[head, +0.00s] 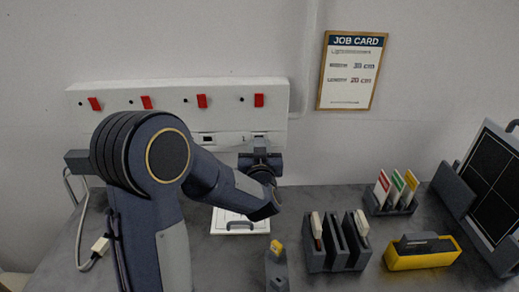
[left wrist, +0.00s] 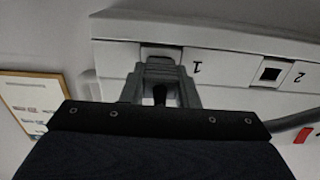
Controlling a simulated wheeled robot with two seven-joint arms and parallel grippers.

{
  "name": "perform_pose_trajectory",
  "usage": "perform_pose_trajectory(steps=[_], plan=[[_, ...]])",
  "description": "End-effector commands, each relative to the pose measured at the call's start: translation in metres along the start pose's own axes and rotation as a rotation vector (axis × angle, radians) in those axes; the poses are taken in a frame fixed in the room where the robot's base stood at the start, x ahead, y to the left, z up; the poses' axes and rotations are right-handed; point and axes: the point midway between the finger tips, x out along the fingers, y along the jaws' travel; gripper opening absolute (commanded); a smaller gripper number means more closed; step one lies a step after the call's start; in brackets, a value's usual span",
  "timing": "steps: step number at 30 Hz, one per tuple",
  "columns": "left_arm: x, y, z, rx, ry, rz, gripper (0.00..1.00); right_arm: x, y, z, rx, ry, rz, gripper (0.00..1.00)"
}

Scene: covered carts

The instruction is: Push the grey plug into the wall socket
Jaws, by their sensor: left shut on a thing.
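The white wall socket panel (head: 180,95) is on the wall behind the table. In the left wrist view it shows upside down (left wrist: 225,55), with a square opening (left wrist: 271,73) marked 2 and another place marked 1. My left gripper (head: 262,160) is right in front of the panel at mark 1; it also shows in the left wrist view (left wrist: 160,92). It is shut on the grey plug (left wrist: 160,71), whose front meets the opening at 1. I cannot tell how deep it sits. In the head view my gripper hides the plug. My right gripper is not in view.
Several red switches (head: 202,100) line the panel. A white tray (head: 222,227) lies below it. A grey slotted rack (head: 316,262), a yellow dispenser (head: 424,260), a card holder (head: 390,207) and a dark screen (head: 490,180) stand right. A grey block (head: 277,272) stands in front.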

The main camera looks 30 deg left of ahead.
Motion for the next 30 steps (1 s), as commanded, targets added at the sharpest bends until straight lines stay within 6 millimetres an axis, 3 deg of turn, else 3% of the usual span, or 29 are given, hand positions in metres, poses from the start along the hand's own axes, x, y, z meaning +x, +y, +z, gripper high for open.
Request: perform_pose_trajectory(steps=[13,14,19,30], plan=[[0.0096,-0.0001,-0.0004,0.000,0.001,0.000,0.00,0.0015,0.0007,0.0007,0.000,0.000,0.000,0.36],[0.0097,-0.0001,-0.0005,0.000,0.001,0.000,0.29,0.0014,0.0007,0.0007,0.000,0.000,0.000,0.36],[0.0095,-0.0001,-0.0005,0.000,0.001,0.000,0.51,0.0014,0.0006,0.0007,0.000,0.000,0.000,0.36],[0.0030,0.0002,0.0004,0.000,0.000,0.001,0.53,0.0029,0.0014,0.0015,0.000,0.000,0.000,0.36]])
